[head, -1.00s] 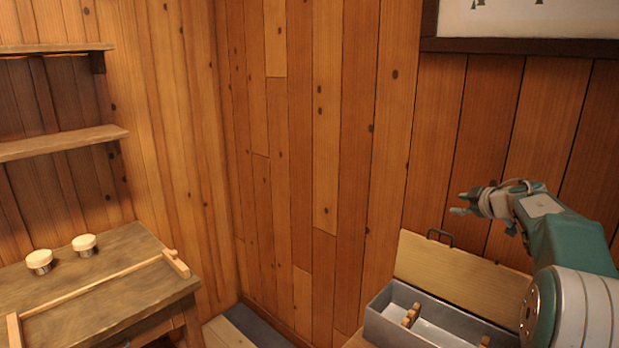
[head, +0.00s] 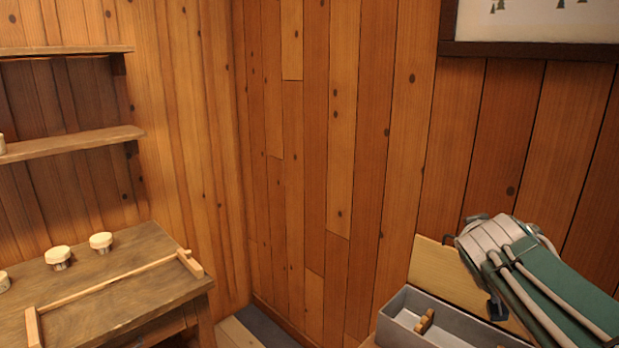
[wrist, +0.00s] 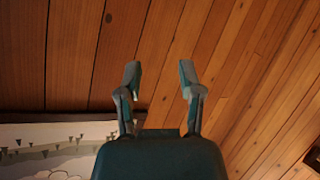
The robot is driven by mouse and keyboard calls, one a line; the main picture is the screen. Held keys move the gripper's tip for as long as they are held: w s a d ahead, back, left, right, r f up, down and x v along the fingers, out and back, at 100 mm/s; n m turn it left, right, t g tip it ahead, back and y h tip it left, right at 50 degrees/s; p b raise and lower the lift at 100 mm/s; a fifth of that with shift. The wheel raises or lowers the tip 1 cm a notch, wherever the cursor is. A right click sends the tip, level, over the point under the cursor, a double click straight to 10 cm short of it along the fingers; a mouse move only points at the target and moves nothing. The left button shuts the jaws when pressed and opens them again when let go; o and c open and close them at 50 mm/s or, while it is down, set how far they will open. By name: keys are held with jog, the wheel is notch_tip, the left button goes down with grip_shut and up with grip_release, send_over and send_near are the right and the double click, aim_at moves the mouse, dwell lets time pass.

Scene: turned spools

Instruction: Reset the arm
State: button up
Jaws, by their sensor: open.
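My gripper (wrist: 160,80) shows in the wrist view with its two fingers apart and nothing between them.
A wooden workbench (head: 150,285) at the left bears several pale-topped spools, among them one (head: 101,242) near its back, and a wooden rail (head: 115,285). Shelves (head: 70,143) hang above. A framed picture (head: 540,25) hangs at the upper right. The space between bench and box is clear.

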jog(key=s+a+f+g+y, duration=0.2)
jog(key=s+a+f, duration=0.4)
jog(key=s, duration=0.4)
jog(key=s+a+f+g+y, duration=0.3)
jog(key=s+a+f, duration=0.3)
jog(key=s+f, duration=0.3)
jog(key=shift+s+g, duration=0.6)
jog(key=shift+d, duration=0.1)
